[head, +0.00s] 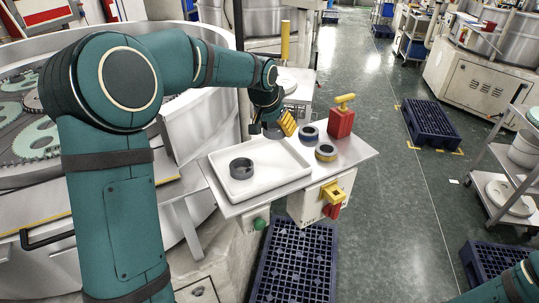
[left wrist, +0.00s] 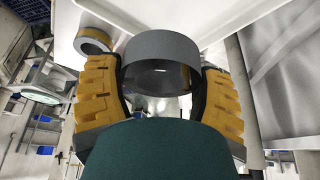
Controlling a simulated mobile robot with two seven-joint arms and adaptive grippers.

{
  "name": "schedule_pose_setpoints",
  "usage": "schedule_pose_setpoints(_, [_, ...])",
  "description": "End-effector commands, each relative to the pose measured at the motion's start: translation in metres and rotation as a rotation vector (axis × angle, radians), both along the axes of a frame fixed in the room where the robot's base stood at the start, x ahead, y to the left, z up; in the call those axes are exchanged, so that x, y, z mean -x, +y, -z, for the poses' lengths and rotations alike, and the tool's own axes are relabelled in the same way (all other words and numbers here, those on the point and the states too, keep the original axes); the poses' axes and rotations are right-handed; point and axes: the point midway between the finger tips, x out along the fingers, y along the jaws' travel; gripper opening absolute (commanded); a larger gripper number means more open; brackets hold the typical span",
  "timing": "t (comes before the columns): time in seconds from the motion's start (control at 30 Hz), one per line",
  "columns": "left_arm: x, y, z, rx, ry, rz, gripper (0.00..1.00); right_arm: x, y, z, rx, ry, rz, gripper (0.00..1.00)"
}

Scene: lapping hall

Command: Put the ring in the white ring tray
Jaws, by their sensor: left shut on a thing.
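My left gripper (head: 276,128) is shut on a grey ring, which shows between its two yellow fingers in the left wrist view (left wrist: 160,48). Another dark grey ring (head: 241,171) lies in the left part of the tray. My right gripper is out of view.
The tray's middle and right are bare.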

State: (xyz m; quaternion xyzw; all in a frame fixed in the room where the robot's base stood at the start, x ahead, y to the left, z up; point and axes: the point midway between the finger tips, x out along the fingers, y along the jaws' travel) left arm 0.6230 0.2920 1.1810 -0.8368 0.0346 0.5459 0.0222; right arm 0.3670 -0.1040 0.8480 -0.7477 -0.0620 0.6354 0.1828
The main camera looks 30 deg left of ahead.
Motion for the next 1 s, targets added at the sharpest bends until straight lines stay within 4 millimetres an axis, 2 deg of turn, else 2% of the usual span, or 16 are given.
schedule_pose_setpoints(0.07, [0.0,0.0,0.003,0.0,0.001,0.0,0.27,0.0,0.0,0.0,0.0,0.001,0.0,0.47])
schedule_pose_setpoints(0.3, [0.0,0.0,0.04,-0.001,0.002,0.001,0.27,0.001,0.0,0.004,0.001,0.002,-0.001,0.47])
schedule_pose_setpoints(0.47, [0.0,0.0,0.053,0.0,0.0,0.001,0.27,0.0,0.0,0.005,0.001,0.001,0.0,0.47])
schedule_pose_setpoints(0.73, [0.0,0.0,0.093,0.0,0.002,0.0,0.27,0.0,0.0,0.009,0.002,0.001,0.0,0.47])
schedule_pose_setpoints(1.0, [0.0,0.0,0.1,0.0,-0.002,0.001,0.27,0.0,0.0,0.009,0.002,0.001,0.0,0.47])
